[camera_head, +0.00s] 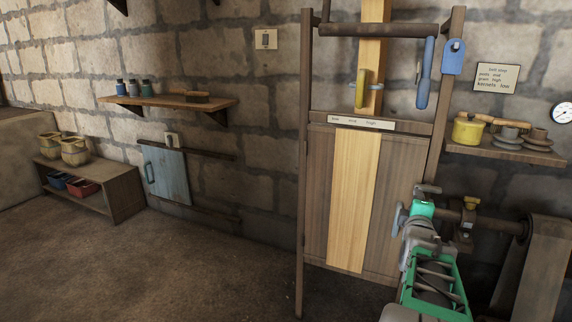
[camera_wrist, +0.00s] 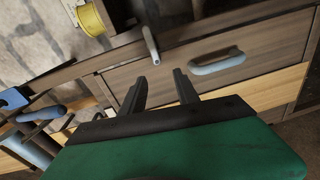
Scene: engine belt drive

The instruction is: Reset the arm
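My gripper (camera_wrist: 160,82) shows in the wrist view with its two dark fingers apart and nothing held between them. A grey lever (camera_wrist: 150,42) ends just beyond the fingertips; I cannot tell how far off it is. A blue-grey handle (camera_wrist: 218,62) sits on a wooden panel to the right of the fingers. In the head view my grey and green arm reaches up from the lower right, in front of the wooden panel (camera_head: 398,165). The fingers cannot be made out clearly there.
A horizontal shaft (camera_head: 490,225) and a brown stand (camera_head: 535,265) are close to the arm's right. A shelf (camera_head: 510,153) holds a yellow pot (camera_head: 468,131) and dark pulleys (camera_head: 508,138). A yellow-handled lever (camera_head: 361,88) and a blue lever (camera_head: 424,75) are above. The floor at left is clear.

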